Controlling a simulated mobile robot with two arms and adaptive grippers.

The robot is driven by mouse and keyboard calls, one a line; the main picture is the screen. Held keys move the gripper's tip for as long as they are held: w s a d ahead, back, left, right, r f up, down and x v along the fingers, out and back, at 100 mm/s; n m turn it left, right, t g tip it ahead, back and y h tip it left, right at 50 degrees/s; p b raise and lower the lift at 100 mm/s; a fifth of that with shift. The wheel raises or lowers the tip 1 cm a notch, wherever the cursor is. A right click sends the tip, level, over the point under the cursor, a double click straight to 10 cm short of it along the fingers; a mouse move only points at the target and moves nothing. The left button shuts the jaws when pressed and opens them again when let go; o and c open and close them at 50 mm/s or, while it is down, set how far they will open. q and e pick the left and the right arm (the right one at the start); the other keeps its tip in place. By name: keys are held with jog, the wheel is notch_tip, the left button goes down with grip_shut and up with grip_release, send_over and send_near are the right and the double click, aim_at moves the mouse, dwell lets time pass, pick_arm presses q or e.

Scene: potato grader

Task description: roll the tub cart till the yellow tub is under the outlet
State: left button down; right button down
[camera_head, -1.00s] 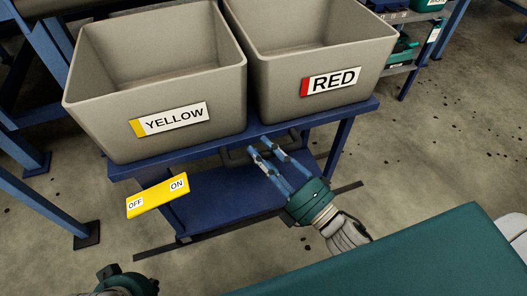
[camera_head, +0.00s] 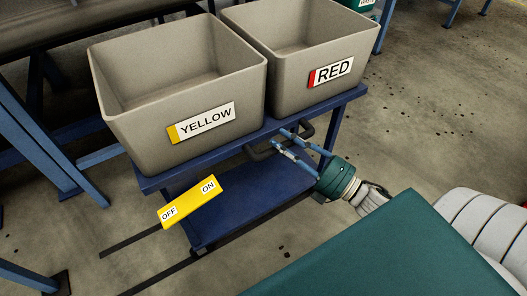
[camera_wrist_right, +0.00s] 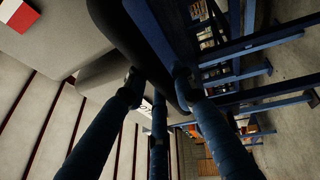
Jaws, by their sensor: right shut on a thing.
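The blue tub cart (camera_head: 270,192) stands in the middle of the head view. It carries two grey tubs: the yellow tub (camera_head: 150,140), labelled YELLOW, on the left, and the red tub (camera_head: 290,100), labelled RED, on the right. My right gripper (camera_head: 282,141) is shut on the dark cart handle (camera_head: 258,154) below the tubs. In the right wrist view, the handle (camera_wrist_right: 150,55) lies between the fingers. My left gripper is out of view. I cannot make out the outlet for certain.
A yellow ON/OFF plate (camera_head: 190,203) shows at the cart's front left. Dark rails (camera_head: 130,243) lie on the floor to the cart's left. Blue frame legs (camera_head: 40,150) stand at the left. A green surface (camera_head: 370,262) fills the lower right.

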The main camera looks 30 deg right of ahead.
jog(key=shift+d, duration=0.7)
jog(key=shift+w, duration=0.1)
jog(key=c, duration=1.8)
grip_release()
jog(key=shift+d, duration=0.1)
jog(key=o, duration=0.4)
jog(key=shift+d, duration=0.1)
jog(key=shift+s+d+f, duration=0.1)
jog(key=shift+s+f, duration=0.05)
jog(key=shift+s, duration=0.4)
jog(key=v, duration=1.1)
jog(key=shift+d, duration=0.1)
